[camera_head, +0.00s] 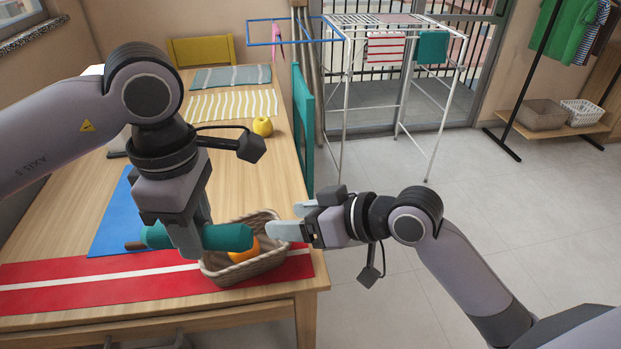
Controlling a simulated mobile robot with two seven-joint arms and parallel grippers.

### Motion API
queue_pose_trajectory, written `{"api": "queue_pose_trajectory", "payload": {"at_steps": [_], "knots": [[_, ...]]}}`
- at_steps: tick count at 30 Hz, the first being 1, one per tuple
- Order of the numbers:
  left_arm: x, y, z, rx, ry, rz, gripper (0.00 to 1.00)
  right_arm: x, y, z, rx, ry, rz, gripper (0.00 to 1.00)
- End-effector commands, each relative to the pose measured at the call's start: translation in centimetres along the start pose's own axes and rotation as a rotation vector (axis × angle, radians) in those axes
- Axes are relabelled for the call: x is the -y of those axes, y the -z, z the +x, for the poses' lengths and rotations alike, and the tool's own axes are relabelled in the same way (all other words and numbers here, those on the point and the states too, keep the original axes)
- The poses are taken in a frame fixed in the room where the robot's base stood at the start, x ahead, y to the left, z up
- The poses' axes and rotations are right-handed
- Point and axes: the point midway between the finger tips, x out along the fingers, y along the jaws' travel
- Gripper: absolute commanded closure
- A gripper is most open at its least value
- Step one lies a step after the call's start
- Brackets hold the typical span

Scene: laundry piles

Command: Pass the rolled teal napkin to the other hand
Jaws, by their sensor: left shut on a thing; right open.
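My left gripper (190,250) points down and is shut on the rolled teal napkin (228,238). The roll lies level, left to right, and sticks out on both sides of the fingers. Its right end is over the wicker basket, and a small brown end shows at its left. The fingers hide its middle. My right gripper (287,220) is open and empty. Its fingers point left towards the roll's right end, and a gap shows between them and the roll.
The wicker basket (222,279) with an orange fruit (245,250) stands on the red striped runner (80,287) at the wooden table's right edge. A blue mat (113,217) lies behind the roll. A yellow apple (262,126) is further back. A drying rack (345,100) stands beyond.

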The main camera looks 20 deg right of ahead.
Motion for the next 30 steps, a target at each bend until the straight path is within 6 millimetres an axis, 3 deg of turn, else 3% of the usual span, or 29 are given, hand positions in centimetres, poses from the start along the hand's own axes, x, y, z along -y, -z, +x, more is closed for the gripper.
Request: {"api": "queue_pose_trajectory", "payload": {"at_steps": [3, 12, 22, 30], "knots": [[0.0, 0.0, 0.0, 0.0, 0.0, 0.0, 0.93, 2.0, 3.2, -1.4, 0.025, 0.072, -0.065, 0.32], [0.0, 0.0, 0.0, 0.0, 0.0, 0.0, 0.93, 7.0, 7.7, -6.2, 0.157, 0.211, -0.26, 0.32], [0.0, 0.0, 0.0, 0.0, 0.0, 0.0, 0.93, 9.9, 8.7, -11.3, 0.319, 0.257, -0.463, 0.32], [0.0, 0.0, 0.0, 0.0, 0.0, 0.0, 0.93, 10.5, 8.3, -11.9, 0.363, 0.262, -0.507, 0.32]]}}
